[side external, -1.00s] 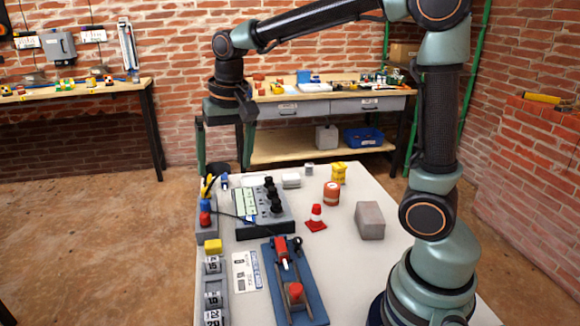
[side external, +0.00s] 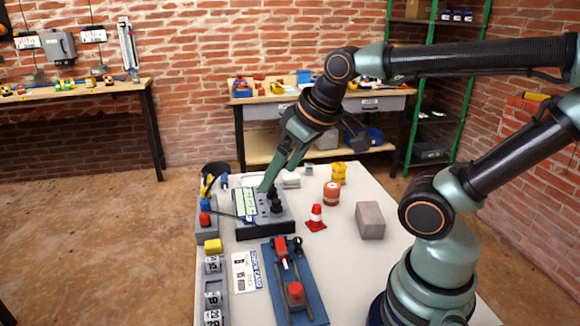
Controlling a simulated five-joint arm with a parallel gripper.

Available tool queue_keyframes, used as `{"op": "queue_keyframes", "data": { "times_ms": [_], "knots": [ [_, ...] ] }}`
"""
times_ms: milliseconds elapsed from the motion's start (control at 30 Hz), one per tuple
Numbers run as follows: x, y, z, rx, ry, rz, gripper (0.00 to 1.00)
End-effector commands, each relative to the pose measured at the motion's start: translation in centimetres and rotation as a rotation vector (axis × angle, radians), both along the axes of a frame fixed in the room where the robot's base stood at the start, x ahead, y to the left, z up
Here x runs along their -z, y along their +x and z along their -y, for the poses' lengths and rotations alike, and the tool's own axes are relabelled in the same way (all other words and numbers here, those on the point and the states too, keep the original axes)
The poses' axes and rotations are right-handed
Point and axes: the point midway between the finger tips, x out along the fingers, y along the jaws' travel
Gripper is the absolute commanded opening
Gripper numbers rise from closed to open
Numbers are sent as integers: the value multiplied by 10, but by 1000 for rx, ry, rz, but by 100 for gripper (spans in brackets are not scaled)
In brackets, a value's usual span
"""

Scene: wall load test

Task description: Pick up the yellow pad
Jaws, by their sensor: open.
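The yellow pad (side external: 212,246) is a small yellow block at the left edge of the white table (side external: 345,275), on or against the end of a grey row of number blocks. My gripper (side external: 268,184) is open and points down and to the left, over the back of the dark control box. It is behind and to the right of the yellow pad, well apart from it, and holds nothing that I can see. Whether its fingertips touch the box cannot be told.
The dark control box (side external: 264,228) with black knobs stands behind the pad. A blue board (side external: 314,302) with red clamps lies to the right. A traffic cone (side external: 316,218), an orange canister (side external: 331,193), a yellow container (side external: 338,173) and a grey block (side external: 370,220) stand farther right.

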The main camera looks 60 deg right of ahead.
Motion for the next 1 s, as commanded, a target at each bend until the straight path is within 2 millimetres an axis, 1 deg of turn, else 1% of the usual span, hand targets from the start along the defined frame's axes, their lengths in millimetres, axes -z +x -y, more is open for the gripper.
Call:
{"op": "queue_keyframes", "data": {
  "times_ms": [233, 367, 467, 667, 867, 1000],
  "knots": [
    [0, 1, 0, 4, 2, -2, 92],
    [-2, 8, -1, 30, 18, -25, 92],
    [-4, 22, -3, 80, 44, -64, 92],
    [1, 62, -8, 224, 106, -162, 92],
    [20, 104, -15, 376, 152, -258, 92],
    [43, 132, -20, 485, 173, -323, 92]
  ]
}}
